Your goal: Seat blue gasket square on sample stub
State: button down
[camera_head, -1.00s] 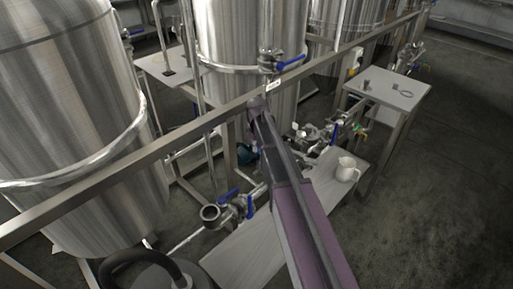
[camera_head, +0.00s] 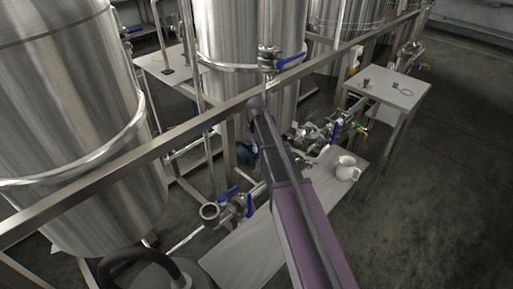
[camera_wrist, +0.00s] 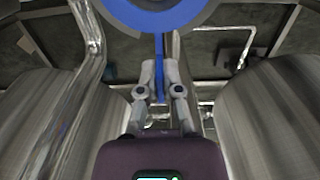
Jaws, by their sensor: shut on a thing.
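In the wrist view, my gripper (camera_wrist: 160,88) is shut on the narrow blue tab of the blue gasket (camera_wrist: 160,22). The gasket's ring is at the top edge, its upper part cut off. A grey round rim (camera_wrist: 206,14) shows around the ring, and grey shows inside it; this looks like the sample stub's end face. I cannot tell whether ring and rim touch or whether the ring is square to it. In the head view, my arm reaches up to the rail by the middle tank, and the gripper and gasket cannot be made out.
A steel rail (camera_head: 120,168) crosses in front of the tanks. A valve with a blue handle (camera_head: 292,61) is on the middle tank (camera_head: 240,35) above my arm's end. A white jug (camera_head: 347,169) stands on a low bench (camera_head: 245,258). A side table (camera_head: 398,92) holds small parts.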

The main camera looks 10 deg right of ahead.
jog(key=shift+f+b, duration=1.05)
jog(key=shift+f, duration=0.1)
jog(key=c, duration=0.7)
grip_release()
jog(key=shift+r, duration=0.15)
notch_tip(320, 180, up, 9)
jog(key=p, duration=0.9)
jog(key=shift+f, duration=0.2)
dwell(0.5)
